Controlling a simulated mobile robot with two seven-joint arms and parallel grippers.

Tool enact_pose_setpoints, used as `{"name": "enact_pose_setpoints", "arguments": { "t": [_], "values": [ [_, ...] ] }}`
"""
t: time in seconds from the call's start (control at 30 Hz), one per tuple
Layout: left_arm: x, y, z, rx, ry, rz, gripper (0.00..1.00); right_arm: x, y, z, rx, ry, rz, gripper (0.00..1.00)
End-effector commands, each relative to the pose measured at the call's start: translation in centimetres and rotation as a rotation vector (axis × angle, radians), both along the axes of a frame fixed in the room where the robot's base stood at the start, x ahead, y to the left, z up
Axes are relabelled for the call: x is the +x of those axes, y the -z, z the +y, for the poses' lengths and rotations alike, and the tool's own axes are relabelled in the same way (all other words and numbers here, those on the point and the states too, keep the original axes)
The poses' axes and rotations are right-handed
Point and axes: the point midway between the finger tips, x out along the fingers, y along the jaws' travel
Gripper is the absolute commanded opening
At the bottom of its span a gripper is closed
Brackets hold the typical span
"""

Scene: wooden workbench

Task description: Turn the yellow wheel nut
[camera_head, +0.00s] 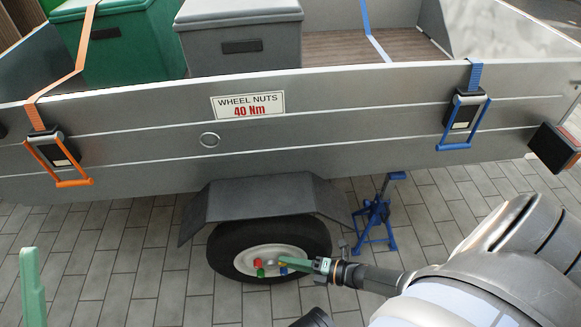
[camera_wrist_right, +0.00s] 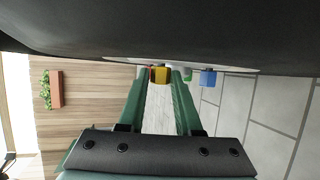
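The yellow wheel nut (camera_wrist_right: 160,75) sits at the wheel and shows between my right gripper's fingertips in the right wrist view. My right gripper (camera_wrist_right: 161,78) has its green fingers close on both sides of the nut, with no clear gap. In the head view my right gripper (camera_head: 300,265) reaches in from the right to the wheel hub (camera_head: 262,258) and largely hides the yellow nut. My left gripper shows only as a green finger (camera_head: 33,288) at the lower left; its opening cannot be told.
A red nut (camera_head: 260,272), a green nut (camera_head: 258,263) and a blue nut (camera_head: 283,270) are close by on the hub. The black tyre (camera_head: 225,245) sits under a grey mudguard (camera_head: 255,195). A blue jack stand (camera_head: 375,215) stands right of the wheel. The paving at left is clear.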

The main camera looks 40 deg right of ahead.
Motion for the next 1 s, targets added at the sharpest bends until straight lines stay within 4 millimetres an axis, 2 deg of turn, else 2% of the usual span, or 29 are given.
{"name": "enact_pose_setpoints", "arguments": {
  "t": [0.03, 0.2, 0.53, 0.67, 1.0],
  "values": [
    [0.0, 0.0, 0.0, 0.000, 0.000, 0.000, 0.50, 0.0, 0.0, 0.0, 0.001, 0.000, -0.001, 0.40],
    [0.0, 0.0, 0.0, 0.000, 0.001, 0.000, 0.50, 0.0, 0.0, 0.0, 0.000, 0.000, 0.000, 0.57],
    [0.0, -0.2, 0.0, -0.001, 0.003, 0.001, 0.50, -0.6, -0.2, -0.4, -0.002, 0.000, 0.002, 0.57],
    [0.0, -0.9, 0.0, -0.006, 0.004, 0.002, 0.50, -2.2, -0.7, -1.5, -0.002, 0.001, 0.005, 0.57],
    [-0.1, -2.5, 0.2, -0.022, 0.011, -0.001, 0.50, -7.9, -2.4, -5.4, -0.002, 0.001, 0.004, 0.57]
  ]
}}
